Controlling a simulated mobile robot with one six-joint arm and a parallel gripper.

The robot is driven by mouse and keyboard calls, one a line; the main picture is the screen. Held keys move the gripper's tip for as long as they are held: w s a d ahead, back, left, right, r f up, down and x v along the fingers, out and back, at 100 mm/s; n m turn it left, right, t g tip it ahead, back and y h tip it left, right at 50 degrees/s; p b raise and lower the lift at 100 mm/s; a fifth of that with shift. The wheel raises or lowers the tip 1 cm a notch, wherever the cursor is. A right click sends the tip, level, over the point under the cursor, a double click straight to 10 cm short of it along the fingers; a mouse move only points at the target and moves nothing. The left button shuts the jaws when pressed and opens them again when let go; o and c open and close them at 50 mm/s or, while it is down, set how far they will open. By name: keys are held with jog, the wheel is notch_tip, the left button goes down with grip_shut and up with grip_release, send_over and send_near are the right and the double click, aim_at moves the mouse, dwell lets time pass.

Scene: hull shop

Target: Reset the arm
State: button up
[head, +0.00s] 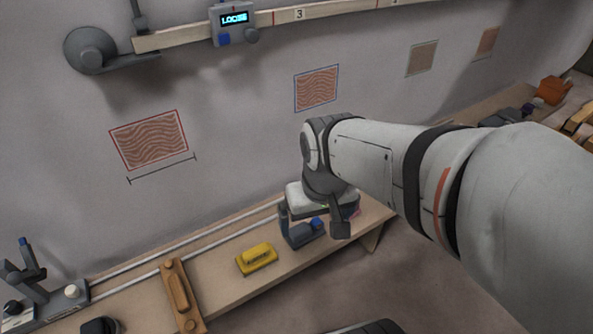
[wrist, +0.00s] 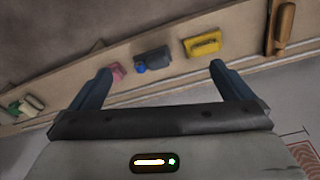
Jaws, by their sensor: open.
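My arm reaches in from the right in the head view and bends down over the bench. My gripper (head: 313,227) is open and points down in front of the wall. It also shows in the wrist view (wrist: 160,70), with its two dark fingers wide apart and nothing between them. Beyond the fingertips lie a dark tool with a blue knob (wrist: 153,60), a pink thing (wrist: 118,71) and a yellow block (wrist: 205,44), all on the bench. The gripper partly hides the dark tool (head: 303,233) and the pink thing in the head view.
The narrow wooden bench (head: 222,290) runs along the grey wall. A long wooden tool (head: 180,295) lies left of the yellow block (head: 256,258). A clamp-like stand (head: 27,270) is at far left. A wooden rail carries a display reading LOOSE (head: 234,19).

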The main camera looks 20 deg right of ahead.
jog(key=shift+s+d+r, duration=0.1)
jog(key=shift+s+d, duration=0.05)
jog(key=shift+s, duration=0.15)
jog(key=shift+r, duration=0.1)
